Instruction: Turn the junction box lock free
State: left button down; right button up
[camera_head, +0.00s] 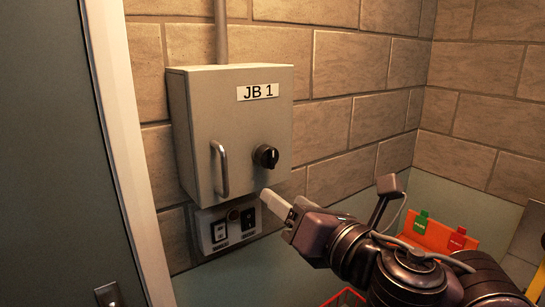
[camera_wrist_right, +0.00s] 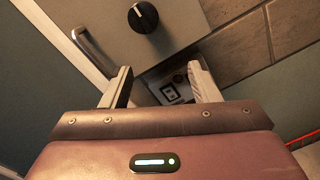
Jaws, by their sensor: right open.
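The grey junction box (camera_head: 235,125) labelled JB 1 is on the brick wall, with its door closed. Its lock, a round black knob (camera_head: 266,156) with a pale mark, sits on the right side of the door. The knob also shows at the top of the right wrist view (camera_wrist_right: 143,16). A metal handle (camera_head: 220,168) stands left of the knob. My right gripper (camera_head: 276,203) is just below the knob, apart from it. In the right wrist view its two fingers (camera_wrist_right: 162,85) are spread with nothing between them. My left gripper is not in view.
A switch panel (camera_head: 230,226) is on the wall under the box, close to my right fingers. A door frame (camera_head: 125,150) stands left. An orange holder (camera_head: 425,235) with green and red tags is at the right.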

aim_at(273, 158)
notch_tip(273, 158, up, 5)
jog(key=d+n, duration=0.2)
jog(key=n, duration=0.7)
jog(key=shift+y, duration=0.4)
jog(key=p+x, duration=0.1)
jog(key=x, duration=0.6)
jog(key=shift+a+r+p, duration=0.1)
jog(key=shift+a+p, duration=0.3)
jog(key=shift+a, duration=0.05)
jog(key=c, duration=1)
